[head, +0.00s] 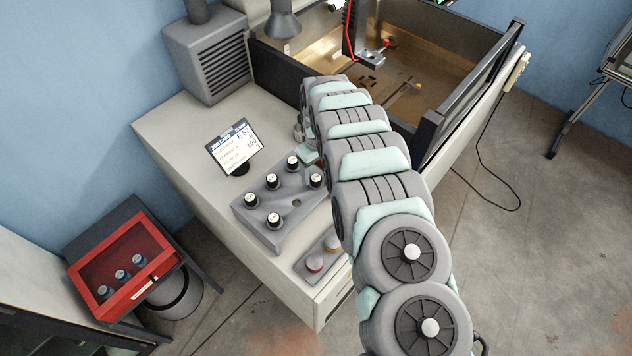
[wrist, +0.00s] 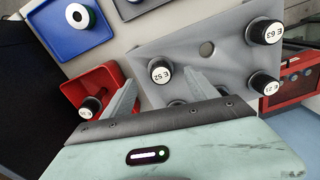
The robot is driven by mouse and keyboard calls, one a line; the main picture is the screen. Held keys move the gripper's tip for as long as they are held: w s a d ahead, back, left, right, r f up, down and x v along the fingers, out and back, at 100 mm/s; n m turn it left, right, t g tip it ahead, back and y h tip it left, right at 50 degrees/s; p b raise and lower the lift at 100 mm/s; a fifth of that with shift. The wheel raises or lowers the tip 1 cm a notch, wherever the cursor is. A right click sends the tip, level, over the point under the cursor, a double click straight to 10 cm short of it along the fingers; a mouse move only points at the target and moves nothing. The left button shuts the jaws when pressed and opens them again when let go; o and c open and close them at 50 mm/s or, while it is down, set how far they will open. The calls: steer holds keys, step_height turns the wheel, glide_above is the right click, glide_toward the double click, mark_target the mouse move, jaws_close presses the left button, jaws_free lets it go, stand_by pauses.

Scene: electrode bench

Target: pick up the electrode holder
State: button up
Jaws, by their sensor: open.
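Electrode holders are black cylinders with white labelled tops, several of them standing in a grey rack (head: 262,232). In the wrist view the rack (wrist: 228,62) holds one marked E 52 (wrist: 160,71), one marked E 63 (wrist: 265,31) and another (wrist: 262,84) at right whose label is hard to read. My gripper (wrist: 162,78) is open, its two grey fingers apart and pointing toward the E 52 holder, which shows between the fingertips. I cannot tell the gap in depth. A further holder is partly hidden behind the right finger. In the head view my arm mostly hides the gripper.
A red tray (wrist: 72,88) with a holder (wrist: 90,106) lies left of the rack, near the left finger. A blue tray (wrist: 48,40) holds a white-and-green ring. A job-card screen (head: 235,147), seeming to read E 52, and a button box (head: 303,268) flank the rack.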

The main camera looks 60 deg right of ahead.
mark_target(316, 177)
steer(key=shift+w+a+f+p, duration=0.1)
steer(key=shift+f+p, duration=0.25)
steer(key=shift+f, duration=1.6)
steer(key=shift+c, duration=0.2)
jaws_close()
